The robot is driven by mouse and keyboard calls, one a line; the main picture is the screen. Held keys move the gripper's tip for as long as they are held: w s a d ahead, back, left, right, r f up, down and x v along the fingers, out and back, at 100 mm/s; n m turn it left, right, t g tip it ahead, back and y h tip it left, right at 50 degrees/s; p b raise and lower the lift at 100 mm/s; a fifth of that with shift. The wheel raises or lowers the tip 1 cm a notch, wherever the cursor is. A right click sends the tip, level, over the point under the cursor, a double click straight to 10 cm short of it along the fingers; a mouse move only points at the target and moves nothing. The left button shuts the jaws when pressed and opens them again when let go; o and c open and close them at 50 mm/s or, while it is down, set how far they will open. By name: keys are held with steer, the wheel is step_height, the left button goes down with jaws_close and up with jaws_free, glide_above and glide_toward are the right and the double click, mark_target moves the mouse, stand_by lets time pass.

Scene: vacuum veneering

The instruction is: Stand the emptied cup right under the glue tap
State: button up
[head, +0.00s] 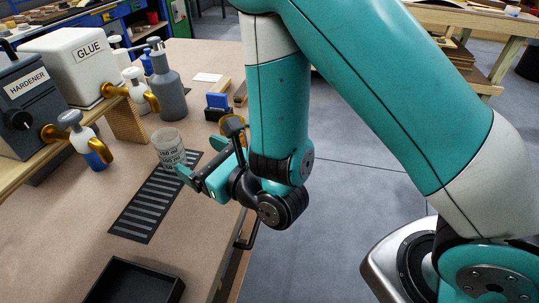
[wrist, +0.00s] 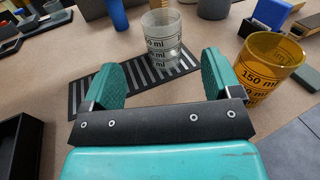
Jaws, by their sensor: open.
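A clear cup (head: 170,148) with printed ml marks stands upright at the far end of a dark striped grate (head: 150,208). It also shows in the wrist view (wrist: 161,32), beyond my fingertips and between their lines; it looks empty. My gripper (head: 204,160) is open and low over the table, on the near right side of the clear cup; nothing is between its fingers in the wrist view (wrist: 160,75). The brass glue tap (head: 114,90) sticks out of the white GLUE tank (head: 84,62), behind and left of the cup. The cup is not under it.
An amber cup (wrist: 266,72) stands right of my gripper; its rim shows behind my arm (head: 233,122). The grey HARDENER tank (head: 33,100) has its own brass tap (head: 53,133). Pump bottles (head: 168,85) stand behind. A black tray (head: 133,284) lies in front.

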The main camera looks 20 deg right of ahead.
steer(key=shift+w+a+r+n+g, duration=0.15)
steer(key=shift+r+n+g, duration=0.1)
steer(key=shift+n, duration=0.25)
steer(key=shift+w+d+r+n+g, duration=0.1)
steer(key=shift+w+r+n+g, duration=0.1)
steer(key=shift+n, duration=0.3)
steer(key=s+d+r+n+g+h, duration=0.1)
steer(key=s+d+r+n+g, duration=0.2)
steer(key=s+n, duration=0.3)
steer(key=s+d+r+n+g+h, duration=0.2)
steer(key=s+n+g, duration=0.4)
steer(key=n, duration=1.1)
steer(key=s+d+r+n+g+h, duration=0.1)
steer(key=s+d+r+n+g, duration=0.3)
steer(key=n, duration=0.7)
steer(key=s+r+g, duration=0.1)
steer(key=s, duration=0.1)
steer(key=shift+s+d+r+h, duration=0.25)
steer(key=shift+s+h, duration=0.05)
